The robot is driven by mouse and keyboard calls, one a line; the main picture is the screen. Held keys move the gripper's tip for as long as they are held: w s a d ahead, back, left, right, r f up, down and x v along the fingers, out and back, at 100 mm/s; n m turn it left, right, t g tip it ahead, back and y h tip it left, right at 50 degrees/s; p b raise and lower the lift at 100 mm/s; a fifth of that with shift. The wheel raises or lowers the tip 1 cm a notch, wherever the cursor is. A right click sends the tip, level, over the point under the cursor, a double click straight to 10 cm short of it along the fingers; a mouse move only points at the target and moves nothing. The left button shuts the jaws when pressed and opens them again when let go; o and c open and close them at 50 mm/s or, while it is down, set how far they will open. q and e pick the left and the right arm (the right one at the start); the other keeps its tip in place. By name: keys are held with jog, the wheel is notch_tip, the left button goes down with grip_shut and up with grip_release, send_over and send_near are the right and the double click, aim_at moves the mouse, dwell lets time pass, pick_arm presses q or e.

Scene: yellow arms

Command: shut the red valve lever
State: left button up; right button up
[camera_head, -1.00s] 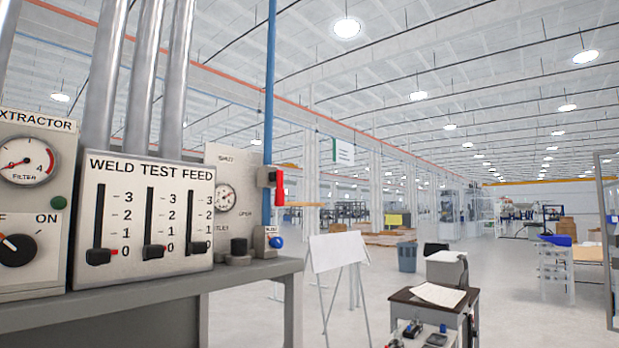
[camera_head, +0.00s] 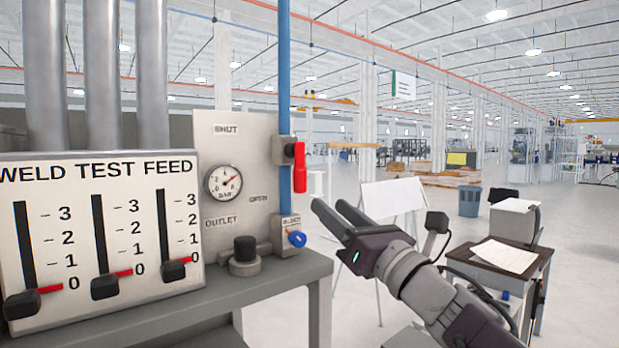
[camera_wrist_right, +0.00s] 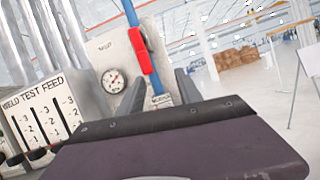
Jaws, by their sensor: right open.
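The red valve lever (camera_head: 300,168) hangs straight down from a valve body on the blue vertical pipe (camera_head: 284,60), at the right edge of the pale panel (camera_head: 214,150) marked SHUT, OPEN and OUTLET. My right gripper (camera_head: 331,209) is open and empty, to the right of and below the lever, apart from it in the head view. In the right wrist view the lever (camera_wrist_right: 140,50) stands ahead, above and between the fingers (camera_wrist_right: 158,92). My left gripper is not in view.
A dial gauge (camera_head: 223,182) sits on the panel. A blue bleed knob (camera_head: 296,239) and black knob (camera_head: 245,249) are below. The WELD TEST FEED box (camera_head: 100,230) with sliders stands left on the grey bench (camera_head: 250,290). An easel board (camera_head: 391,203) stands behind my right arm.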

aim_at(303, 180)
jog(key=a+r+p, duration=0.1)
jog(key=w+a+r+n+p, duration=0.1)
jog(key=r+p, duration=0.1)
jog(key=w+a+r+n+y+p, duration=0.1)
jog(key=shift+w+a+r+p, duration=0.2)
jog(key=shift+w+a+p, duration=0.05)
jog(key=shift+a+p, duration=0.15)
jog(key=p+x, duration=0.2)
jog(key=x, duration=0.1)
jog(key=shift+a+f+p, duration=0.1)
jog(key=shift+a+p, duration=0.2)
jog(key=shift+a, duration=0.3)
jog(key=shift+w+d+f, duration=0.1)
jog(key=shift+d, duration=0.1)
jog(key=shift+c, duration=0.6)
jog(key=shift+w+d, duration=0.1)
jog(key=c, duration=0.5)
grip_shut()
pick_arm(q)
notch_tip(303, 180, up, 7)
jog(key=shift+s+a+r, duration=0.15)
